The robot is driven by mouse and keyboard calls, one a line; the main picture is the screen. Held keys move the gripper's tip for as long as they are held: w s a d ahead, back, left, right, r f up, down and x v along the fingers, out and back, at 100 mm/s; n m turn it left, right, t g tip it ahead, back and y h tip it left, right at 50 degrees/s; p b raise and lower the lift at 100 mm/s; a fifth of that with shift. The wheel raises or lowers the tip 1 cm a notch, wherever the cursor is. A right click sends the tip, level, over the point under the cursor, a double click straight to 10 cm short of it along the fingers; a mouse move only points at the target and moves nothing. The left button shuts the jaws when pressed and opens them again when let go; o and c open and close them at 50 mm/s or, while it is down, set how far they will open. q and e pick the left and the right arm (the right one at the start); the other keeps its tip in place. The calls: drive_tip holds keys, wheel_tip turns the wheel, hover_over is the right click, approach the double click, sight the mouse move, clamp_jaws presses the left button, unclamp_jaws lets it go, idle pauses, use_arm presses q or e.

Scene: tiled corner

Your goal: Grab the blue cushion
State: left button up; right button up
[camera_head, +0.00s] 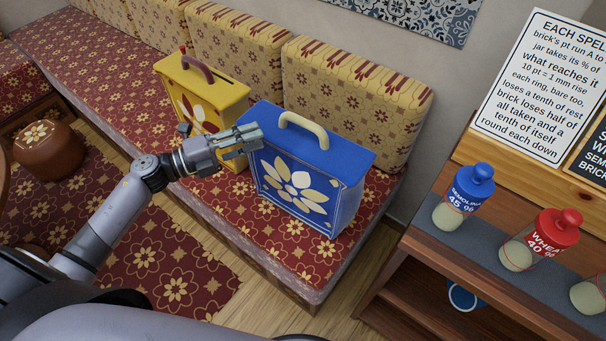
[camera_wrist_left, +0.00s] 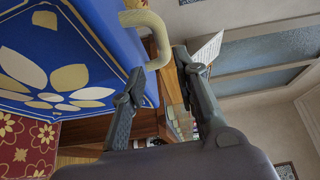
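The blue cushion (camera_head: 334,178) is box-shaped, with a cream flower on its front and a cream handle on top. It stands upright on the red patterned bench. My left gripper (camera_head: 254,139) is at its upper left edge. In the left wrist view the blue cushion (camera_wrist_left: 45,70) fills the left side, beside one finger. My left gripper (camera_wrist_left: 160,72) is open there, with nothing visible clasped between its fingers. The cream handle (camera_wrist_left: 148,24) lies just beyond the fingertips. Whether a finger touches the cushion, I cannot tell. My right gripper is not in view.
A yellow box-shaped item (camera_head: 222,92) with a brown handle stands behind my gripper on the bench (camera_head: 134,75). Patterned back cushions (camera_head: 358,88) line the wall. At right, a wooden stand (camera_head: 420,262) holds jars with blue (camera_head: 474,183) and red (camera_head: 558,229) lids.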

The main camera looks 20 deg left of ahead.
sight(298, 123)
use_arm(q)
drive_tip(key=p+x, duration=0.1)
drive_tip(key=x, duration=0.7)
drive_tip(key=shift+a, duration=0.1)
drive_tip(key=shift+w+d+r, duration=0.15)
drive_tip(key=shift+w+d, duration=0.05)
drive_tip(key=shift+d, duration=0.05)
drive_tip(key=p+x, duration=0.1)
drive_tip(key=x, duration=0.2)
drive_tip(key=shift+w+d+r, duration=0.1)
drive_tip(key=shift+w+d, duration=0.05)
drive_tip(key=shift+d, duration=0.2)
drive_tip(key=shift+w+d+p, duration=0.3)
drive_tip(key=c, duration=0.4)
clamp_jaws()
